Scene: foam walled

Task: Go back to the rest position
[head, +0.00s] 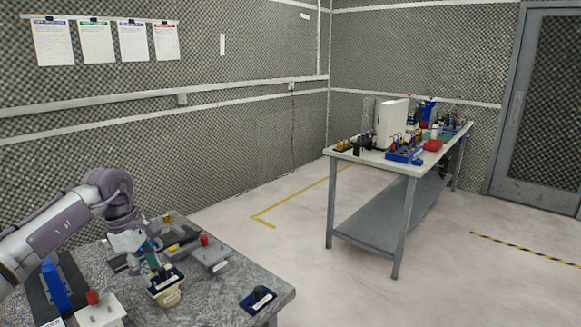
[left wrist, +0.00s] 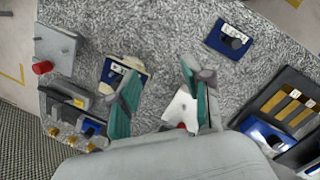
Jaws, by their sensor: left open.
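My left gripper (head: 148,262) is over the speckled grey table at the lower left of the head view. In the left wrist view its two green-lined fingers (left wrist: 162,98) are spread apart with nothing gripped between them. A cream block with a dark blue top (head: 167,288) stands close by the fingers in the head view. In the left wrist view this block (left wrist: 135,67) shows beside the left finger, partly hidden by it. Whether they touch, I cannot tell. My right gripper is in neither view.
On the table (head: 215,288) are a blue plate with a black part (head: 258,299), a grey plate with a red knob (head: 210,255), a white block with a red knob (head: 100,311) and a blue item (head: 55,286). A loaded workbench (head: 375,166) stands across open floor.

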